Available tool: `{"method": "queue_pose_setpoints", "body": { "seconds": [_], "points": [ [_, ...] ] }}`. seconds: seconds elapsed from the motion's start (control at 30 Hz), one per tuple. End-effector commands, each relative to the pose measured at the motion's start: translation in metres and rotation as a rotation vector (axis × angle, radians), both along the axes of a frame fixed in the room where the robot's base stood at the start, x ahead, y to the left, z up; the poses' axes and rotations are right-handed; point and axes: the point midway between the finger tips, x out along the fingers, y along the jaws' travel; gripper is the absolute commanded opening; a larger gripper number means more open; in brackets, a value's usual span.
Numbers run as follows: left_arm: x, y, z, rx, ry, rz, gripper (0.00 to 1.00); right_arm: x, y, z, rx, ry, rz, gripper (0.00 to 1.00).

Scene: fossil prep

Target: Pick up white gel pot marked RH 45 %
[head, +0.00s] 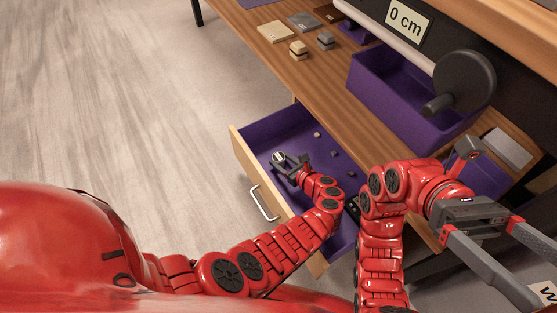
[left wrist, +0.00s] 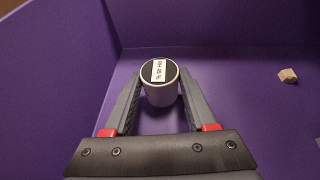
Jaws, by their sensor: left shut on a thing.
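A small white pot with a black top and a white label (left wrist: 159,72) stands between the fingers of my left gripper (left wrist: 156,98) in the left wrist view. The label's print is too small to read surely. In the head view the pot (head: 278,157) shows at the tips of my left gripper (head: 281,160), inside the open purple-lined drawer (head: 262,139). The left gripper is shut on the pot, with a finger on each side. My right gripper (head: 520,262) is at the lower right of the head view, its fingers apart and empty, outside the drawer.
Several small pale and dark pieces lie on the drawer floor, one a beige chip (left wrist: 288,75). The drawer's wooden front (head: 250,180) has a metal handle. Above is a wooden bench (head: 300,75) with a purple bin (head: 385,98), blocks and a dark crank (head: 463,80).

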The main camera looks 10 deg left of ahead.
Motion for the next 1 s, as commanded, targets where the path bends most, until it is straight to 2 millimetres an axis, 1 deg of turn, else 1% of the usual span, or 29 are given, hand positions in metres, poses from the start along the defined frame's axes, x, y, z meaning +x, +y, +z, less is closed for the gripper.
{"method": "queue_pose_setpoints", "body": {
  "seconds": [0.03,0.1,0.2,0.47,0.57,0.67,0.77,0.87,0.97,1.0],
  "points": [
    [0.0,0.0,0.0,0.0,0.0,0.0,0.29,0.0,0.0,0.0,0.0,0.0,0.0,1.0],
    [0.0,0.0,0.0,0.0,0.0,0.0,0.17,0.0,0.0,0.0,0.0,0.0,0.0,1.0],
    [0.0,0.0,0.0,0.0,0.0,0.0,0.01,0.0,0.0,0.0,0.0,0.0,0.0,1.0],
    [0.0,0.0,0.001,0.0,0.0,0.0,0.01,0.001,0.001,0.0,-0.004,0.006,-0.003,1.0],
    [0.0,0.0,0.002,0.0,0.0,0.0,0.01,0.004,0.004,0.001,-0.016,0.028,-0.015,1.0],
    [0.0,0.0,0.006,0.0,0.0,0.0,0.01,0.012,0.01,0.002,-0.043,0.077,-0.039,1.0],
    [0.0,0.0,0.011,0.0,0.0,0.0,0.01,0.027,0.019,0.0,-0.089,0.162,-0.076,1.0],
    [0.0,0.0,0.018,0.0,0.0,-0.001,0.01,0.047,0.033,-0.006,-0.159,0.282,-0.127,1.0],
    [0.0,0.0,0.026,0.0,0.0,-0.001,0.01,0.073,0.047,-0.021,-0.246,0.433,-0.183,1.0],
    [0.0,0.0,0.03,-0.001,-0.001,-0.001,0.01,0.083,0.053,-0.031,-0.285,0.501,-0.205,1.0]
  ]
}}
